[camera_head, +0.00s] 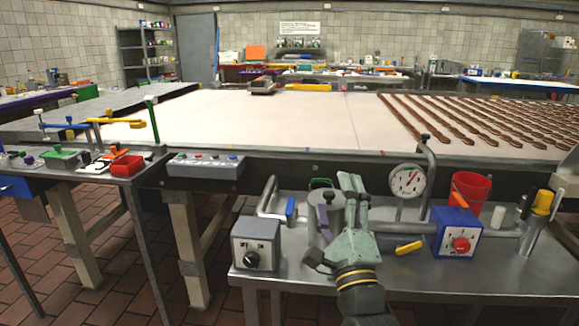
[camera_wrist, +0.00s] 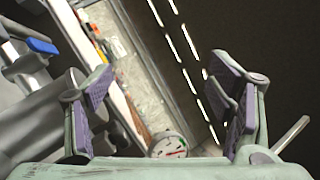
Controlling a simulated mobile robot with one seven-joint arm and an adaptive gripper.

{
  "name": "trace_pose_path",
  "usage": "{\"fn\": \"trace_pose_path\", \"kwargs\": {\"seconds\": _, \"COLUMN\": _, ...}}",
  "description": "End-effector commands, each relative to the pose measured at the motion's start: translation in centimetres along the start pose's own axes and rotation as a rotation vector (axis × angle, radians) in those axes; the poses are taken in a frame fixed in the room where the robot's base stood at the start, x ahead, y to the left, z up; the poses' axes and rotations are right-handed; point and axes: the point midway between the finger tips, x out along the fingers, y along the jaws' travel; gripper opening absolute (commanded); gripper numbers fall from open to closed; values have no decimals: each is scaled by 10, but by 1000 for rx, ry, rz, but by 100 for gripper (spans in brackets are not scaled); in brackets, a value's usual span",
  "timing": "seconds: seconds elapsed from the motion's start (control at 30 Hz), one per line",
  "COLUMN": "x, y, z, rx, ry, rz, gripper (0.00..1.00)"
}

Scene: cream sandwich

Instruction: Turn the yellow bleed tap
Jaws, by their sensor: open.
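A yellow lever handle (camera_head: 409,247), which looks like the bleed tap, sits low on the steel pipework below the pressure gauge (camera_head: 407,181). My gripper (camera_head: 352,180) is up and to the left of the lever, apart from it, with its fingers pointing up and away. In the wrist view my gripper (camera_wrist: 168,95) is open with nothing between its fingers. The gauge also shows there at the bottom (camera_wrist: 168,145). The yellow lever is not visible in the wrist view.
A steel pot (camera_head: 326,212) stands just left of my gripper, with a blue-handled pipe (camera_head: 290,209) beside it. A grey switch box (camera_head: 256,243) is at left. A blue box with a red knob (camera_head: 455,232) and a red bucket (camera_head: 470,190) stand right of the lever.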

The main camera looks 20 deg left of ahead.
Motion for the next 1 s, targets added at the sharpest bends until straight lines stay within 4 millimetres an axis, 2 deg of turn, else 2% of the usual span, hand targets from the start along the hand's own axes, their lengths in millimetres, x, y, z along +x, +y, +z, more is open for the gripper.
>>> {"fn": "trace_pose_path", "kwargs": {"seconds": 0.2, "x": 13, "y": -12, "z": 43, "rx": -159, "ry": -71, "rz": -61, "gripper": 75}}
{"fn": "trace_pose_path", "kwargs": {"seconds": 0.5, "x": 21, "y": -27, "z": 90, "rx": -343, "ry": -136, "rz": -148, "gripper": 75}}
{"fn": "trace_pose_path", "kwargs": {"seconds": 0.7, "x": 23, "y": -32, "z": 106, "rx": -401, "ry": -154, "rz": -179, "gripper": 75}}
{"fn": "trace_pose_path", "kwargs": {"seconds": 1.0, "x": 23, "y": -33, "z": 108, "rx": -412, "ry": -156, "rz": -185, "gripper": 75}}
